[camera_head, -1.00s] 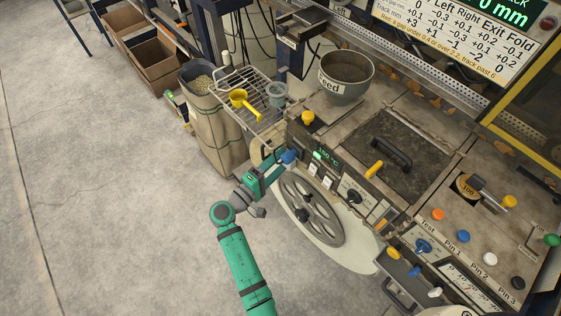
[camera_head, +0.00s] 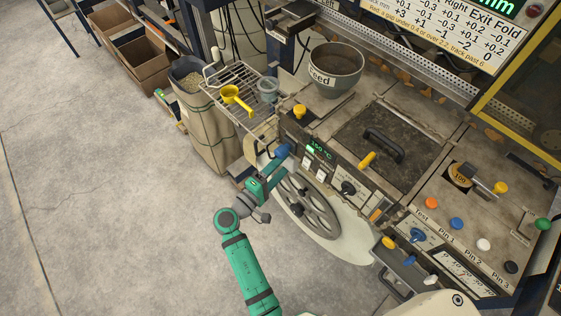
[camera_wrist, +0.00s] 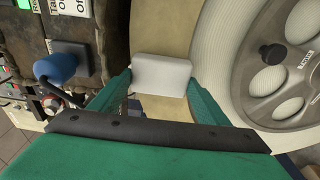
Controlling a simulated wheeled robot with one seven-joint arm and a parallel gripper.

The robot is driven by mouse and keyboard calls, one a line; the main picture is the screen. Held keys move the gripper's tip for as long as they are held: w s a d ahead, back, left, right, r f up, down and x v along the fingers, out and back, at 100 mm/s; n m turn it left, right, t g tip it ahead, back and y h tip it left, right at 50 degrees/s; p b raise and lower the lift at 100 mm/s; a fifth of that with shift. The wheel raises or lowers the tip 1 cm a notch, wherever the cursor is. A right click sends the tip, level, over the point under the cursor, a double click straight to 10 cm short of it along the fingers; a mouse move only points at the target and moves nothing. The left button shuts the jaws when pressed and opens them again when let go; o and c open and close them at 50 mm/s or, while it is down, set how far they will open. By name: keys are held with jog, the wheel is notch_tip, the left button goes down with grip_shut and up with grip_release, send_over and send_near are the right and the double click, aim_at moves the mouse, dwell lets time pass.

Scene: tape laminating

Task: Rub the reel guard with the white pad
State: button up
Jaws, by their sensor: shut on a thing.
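My gripper (camera_wrist: 158,78) is shut on the white pad (camera_wrist: 161,73), a small rounded block held between its two green fingertips. The pad stands in front of a tan curved surface (camera_wrist: 152,28), which looks like the reel guard, beside the white reel (camera_wrist: 225,40). I cannot tell whether the pad touches it. In the head view, my gripper (camera_head: 268,172) is at the machine's front left corner. The tan guard (camera_head: 259,157) shows partly behind it there, and the pad is hidden.
A blue knob (camera_wrist: 55,68) sits close to the left of my gripper. A grey spoked wheel (camera_head: 318,212) is at its right. A wire rack (camera_head: 235,88) with a yellow scoop (camera_head: 233,96) and a sack (camera_head: 205,130) stand behind. The floor at left is clear.

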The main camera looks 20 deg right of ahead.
jog(key=shift+w, duration=0.1)
jog(key=w, duration=0.1)
jog(key=w+a, duration=0.1)
jog(key=w, duration=0.1)
jog(key=shift+w+a, duration=0.25)
jog(key=shift+a, duration=0.05)
jog(key=shift+a, duration=0.1)
jog(key=w+v, duration=0.1)
jog(key=v, duration=0.7)
jog(key=shift+s+a, duration=0.25)
jog(key=shift+a, duration=0.3)
dwell(0.6)
jog(key=shift+f, duration=0.1)
